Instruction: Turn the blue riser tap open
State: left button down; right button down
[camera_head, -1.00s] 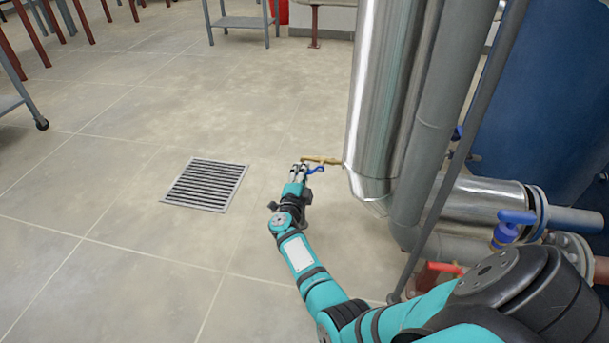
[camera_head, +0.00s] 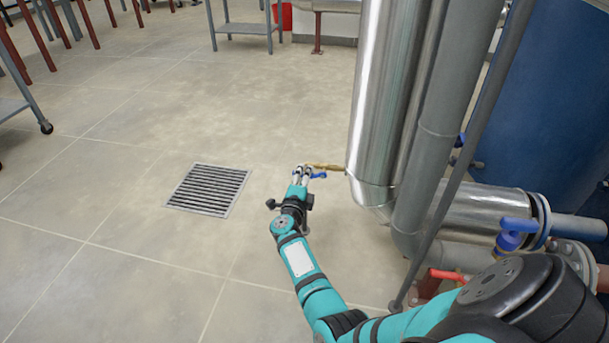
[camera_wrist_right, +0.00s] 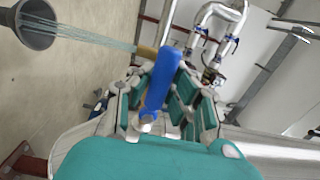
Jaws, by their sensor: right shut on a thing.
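The blue riser tap lever (camera_head: 319,175) sits at a brass spout (camera_head: 325,167) on the side of the shiny riser pipe (camera_head: 376,95). My right gripper (camera_head: 303,172) is at the lever, low beside the pipe. In the right wrist view the blue lever (camera_wrist_right: 162,80) lies between the fingers of my right gripper (camera_wrist_right: 160,100), which are shut on it. The brass end (camera_wrist_right: 147,51) shows just beyond the lever. A thin, pale stream (camera_wrist_right: 90,38) runs from it towards a grey round cup (camera_wrist_right: 38,22). My left gripper is out of view.
A floor grate (camera_head: 208,189) lies left of my right arm, with open tiled floor around it. Grey pipes, another blue handle (camera_head: 517,226), a red handle (camera_head: 446,275) and a blue tank (camera_head: 545,100) crowd the right side.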

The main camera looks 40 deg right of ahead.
jog(key=c, duration=1.2)
grip_release()
jog(key=shift+f, duration=0.1)
